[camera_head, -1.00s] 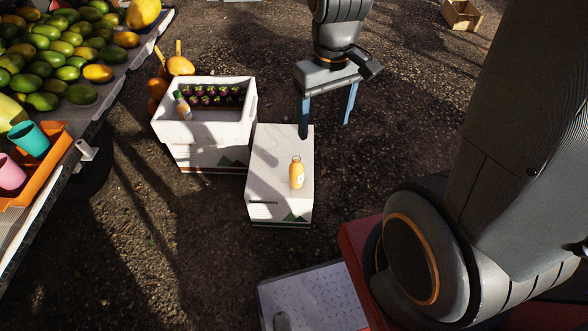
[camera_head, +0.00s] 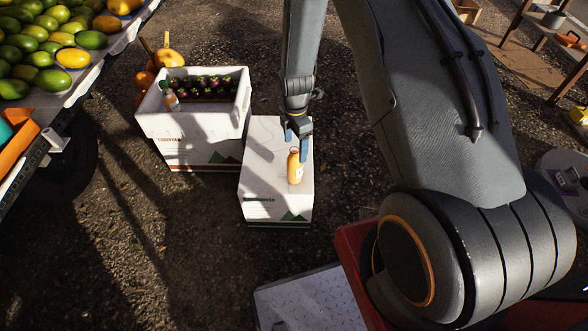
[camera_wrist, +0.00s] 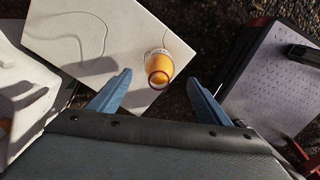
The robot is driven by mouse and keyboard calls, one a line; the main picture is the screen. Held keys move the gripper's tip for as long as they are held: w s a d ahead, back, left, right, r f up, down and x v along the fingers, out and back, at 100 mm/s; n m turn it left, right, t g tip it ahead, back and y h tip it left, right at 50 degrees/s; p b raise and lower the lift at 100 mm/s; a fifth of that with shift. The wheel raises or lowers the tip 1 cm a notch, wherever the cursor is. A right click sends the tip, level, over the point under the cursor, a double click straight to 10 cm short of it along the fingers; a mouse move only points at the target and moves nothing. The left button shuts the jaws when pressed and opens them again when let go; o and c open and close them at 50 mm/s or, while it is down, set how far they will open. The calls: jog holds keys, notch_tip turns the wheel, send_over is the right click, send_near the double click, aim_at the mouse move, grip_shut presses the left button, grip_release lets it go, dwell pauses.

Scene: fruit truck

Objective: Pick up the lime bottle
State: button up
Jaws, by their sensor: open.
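An orange-yellow bottle (camera_head: 294,167) stands upright on the closed white box (camera_head: 262,180), near its right edge. It also shows in the wrist view (camera_wrist: 159,66), ahead of my finger gap. A second bottle with a green cap (camera_head: 171,98) leans in the open white crate. I cannot tell from its label which bottle is lime. My gripper (camera_head: 297,143) is above and just behind the bottle on the box, pointing down. Its blue fingers are spread and empty in the wrist view (camera_wrist: 158,96). In the head view one finger overlaps the bottle's top; contact cannot be told.
The open white crate (camera_head: 180,126) with rows of dark fruit stands left of the box. A fruit stall (camera_head: 88,80) with mangoes is at the upper left. Squash (camera_head: 168,58) lie behind the crate. Ground in front of the crate is clear.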

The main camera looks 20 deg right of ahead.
aim_at(295, 159)
notch_tip(295, 159, down, 8)
jog(key=shift+a+r, duration=0.1)
jog(key=shift+r, duration=0.1)
dwell(0.3)
jog(key=shift+w, duration=0.1)
jog(key=c, duration=1.5)
